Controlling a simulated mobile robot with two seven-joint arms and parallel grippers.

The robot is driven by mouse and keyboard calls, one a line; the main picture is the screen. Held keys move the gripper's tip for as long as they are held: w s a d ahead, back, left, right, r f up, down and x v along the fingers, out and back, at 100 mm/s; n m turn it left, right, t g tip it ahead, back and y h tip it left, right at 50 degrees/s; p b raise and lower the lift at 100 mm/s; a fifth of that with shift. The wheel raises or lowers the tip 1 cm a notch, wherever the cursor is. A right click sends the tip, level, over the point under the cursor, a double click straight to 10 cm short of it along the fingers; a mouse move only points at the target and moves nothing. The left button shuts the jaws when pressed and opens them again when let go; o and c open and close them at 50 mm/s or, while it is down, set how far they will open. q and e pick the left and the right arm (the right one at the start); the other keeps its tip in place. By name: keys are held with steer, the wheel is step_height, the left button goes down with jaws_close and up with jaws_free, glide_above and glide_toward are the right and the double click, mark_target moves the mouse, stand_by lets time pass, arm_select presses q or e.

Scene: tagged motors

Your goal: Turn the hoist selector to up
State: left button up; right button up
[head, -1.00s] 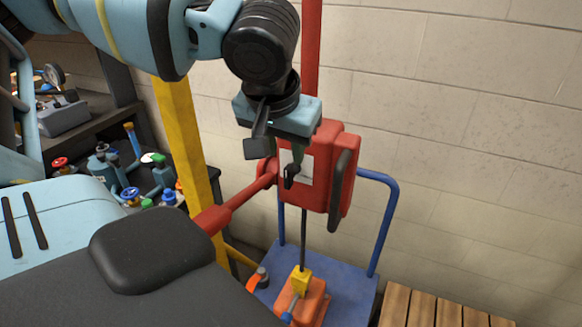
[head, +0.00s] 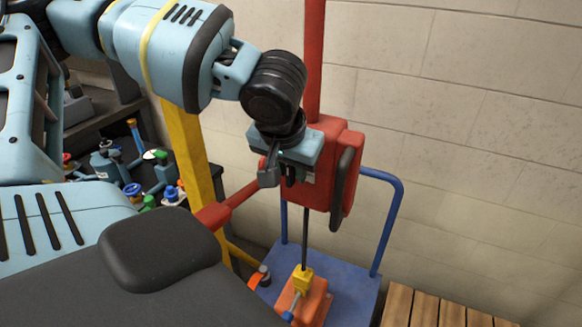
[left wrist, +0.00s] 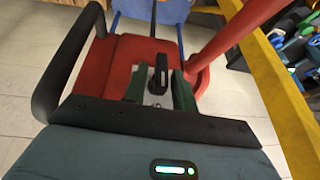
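The hoist is a red box (head: 327,140) on a red post, with a black side handle (head: 342,180). Its selector (left wrist: 161,72) is a black knob with a pale line, seen in the left wrist view on the red box face (left wrist: 112,72). My left gripper (left wrist: 159,82) is open, with one dark green finger on each side of the knob. A narrow gap seems to show beside the knob; contact is not clear. In the head view my left gripper (head: 287,172) is right against the box front and mostly hides the knob. My right gripper is not in view.
A red arm (head: 238,202) and a yellow post (head: 192,150) stand left of the box. Below are a blue cart (head: 347,262) and an orange block with a yellow fitting (head: 303,280). A wooden slatted pallet (head: 425,308) lies at lower right. A pale block wall stands behind.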

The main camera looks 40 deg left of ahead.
arm_select(q)
jaws_close()
steer(key=shift+a+h, duration=0.1)
steer(key=shift+h, duration=0.4)
steer(key=shift+o, duration=1.1)
jaws_free()
